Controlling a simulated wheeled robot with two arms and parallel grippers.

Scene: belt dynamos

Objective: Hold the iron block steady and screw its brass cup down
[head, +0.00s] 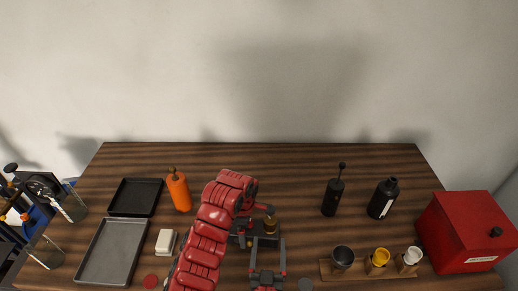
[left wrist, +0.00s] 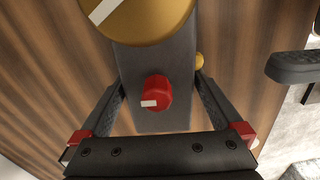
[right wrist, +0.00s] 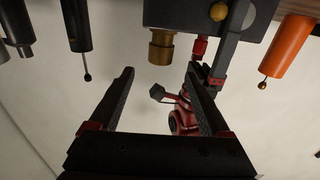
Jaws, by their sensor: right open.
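The dark iron block (head: 262,241) stands near the table's front middle, partly hidden by my arms. Its brass cup (head: 270,224) shows in the left wrist view as a large disc with a white mark (left wrist: 150,18). A red knob (left wrist: 156,93) sits on the block. My left gripper (left wrist: 160,82) reaches down with a finger along each side of the block, closed on it. My right gripper (right wrist: 160,70) is open and empty. In the right wrist view the cup (right wrist: 161,48) lies just beyond and between its fingertips, apparently untouched.
An orange bottle (head: 179,192) stands behind left; two black bottles (head: 333,197) (head: 382,199) stand right. A wooden rack (head: 361,275) with cups and a red box (head: 466,232) are at right. Grey tray (head: 112,252), black tray (head: 135,197) and white block (head: 166,241) lie left.

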